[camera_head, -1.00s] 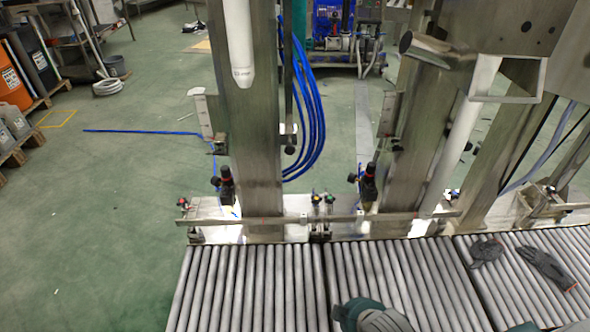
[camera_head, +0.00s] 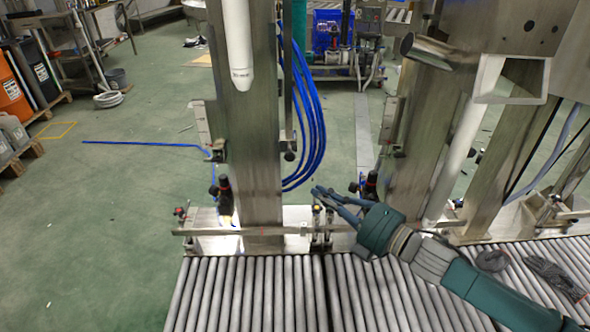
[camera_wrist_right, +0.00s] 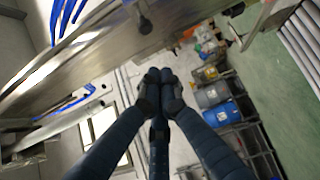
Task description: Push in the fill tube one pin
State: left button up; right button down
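A white fill tube (camera_head: 238,45) hangs in front of the left steel column, its tapered tip near the top. A second white tube (camera_head: 465,130) slants down at the right column. A small dark knob (camera_head: 290,156) sits at the foot of a thin rod beside the left column; I cannot tell whether it is the pin. My right gripper (camera_head: 318,192) reaches up left, below and right of that knob, apart from it. In the right wrist view its dark fingertips (camera_wrist_right: 162,85) are drawn together with nothing seen between them. My left gripper is out of view.
A roller conveyor (camera_head: 250,295) runs along the front, with a low rail (camera_head: 270,231) behind it. Blue hoses (camera_head: 315,120) loop right of the left column. A black-and-red regulator (camera_head: 225,190) stands left of it. Dark gloves (camera_head: 550,275) lie on the rollers at right. Green floor is open at left.

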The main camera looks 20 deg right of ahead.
aim_at(292, 160)
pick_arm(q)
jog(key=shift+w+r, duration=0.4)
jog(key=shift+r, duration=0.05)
pick_arm(e)
jog(key=w+a, duration=0.3)
jog(key=w, duration=0.8)
jog(key=shift+w, duration=0.2)
jog(key=shift+w+d, duration=0.2)
jog(key=shift+w, duration=0.35)
jog(key=shift+w+d, duration=0.15)
jog(key=shift+w, duration=0.65)
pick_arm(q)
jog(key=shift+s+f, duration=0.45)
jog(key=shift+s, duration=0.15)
pick_arm(e)
jog(key=shift+d, duration=0.1)
